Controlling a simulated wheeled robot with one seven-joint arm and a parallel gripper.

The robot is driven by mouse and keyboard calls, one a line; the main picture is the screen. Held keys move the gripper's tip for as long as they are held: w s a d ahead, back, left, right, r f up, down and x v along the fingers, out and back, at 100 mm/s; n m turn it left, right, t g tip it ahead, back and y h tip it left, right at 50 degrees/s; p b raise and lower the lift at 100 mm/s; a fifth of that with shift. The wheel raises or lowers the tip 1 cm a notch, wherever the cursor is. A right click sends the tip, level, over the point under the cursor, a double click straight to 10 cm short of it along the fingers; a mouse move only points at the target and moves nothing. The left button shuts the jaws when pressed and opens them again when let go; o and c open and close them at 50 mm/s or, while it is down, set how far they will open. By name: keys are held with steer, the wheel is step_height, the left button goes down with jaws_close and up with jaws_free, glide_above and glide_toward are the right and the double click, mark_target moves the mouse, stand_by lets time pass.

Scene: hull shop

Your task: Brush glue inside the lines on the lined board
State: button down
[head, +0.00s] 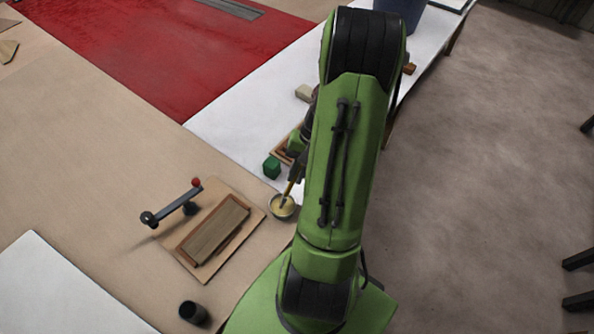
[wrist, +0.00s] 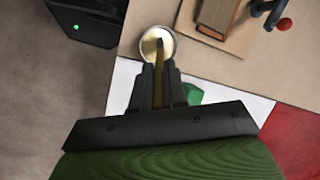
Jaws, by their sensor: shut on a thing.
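My gripper (wrist: 159,78) is shut on a thin brush (wrist: 160,55), which also shows in the head view (head: 289,188). The brush points down into a small round glue pot (head: 273,202) holding pale yellow glue; the pot also shows in the wrist view (wrist: 174,48). Its tip is at the glue, and I cannot tell how deep. A brown wooden board (head: 214,232) lies on a tan base panel (head: 247,238) left of the pot. No lines can be made out on it at this size. In the head view my arm hides most of my gripper.
A lever with a red knob (head: 196,182) stands beside the board. A green block (head: 271,167) and a wooden tray (head: 282,150) lie beyond the pot. A dark cup (head: 193,313) stands at the near edge.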

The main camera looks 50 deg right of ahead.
steer(key=shift+f+b, duration=0.35)
steer(key=shift+f, duration=0.25)
stand_by(1.1)
step_height(320, 180, up, 7)
steer(key=p, duration=0.6)
steer(key=shift+r+p, duration=0.15)
steer(key=shift+p, duration=0.15)
stand_by(0.5)
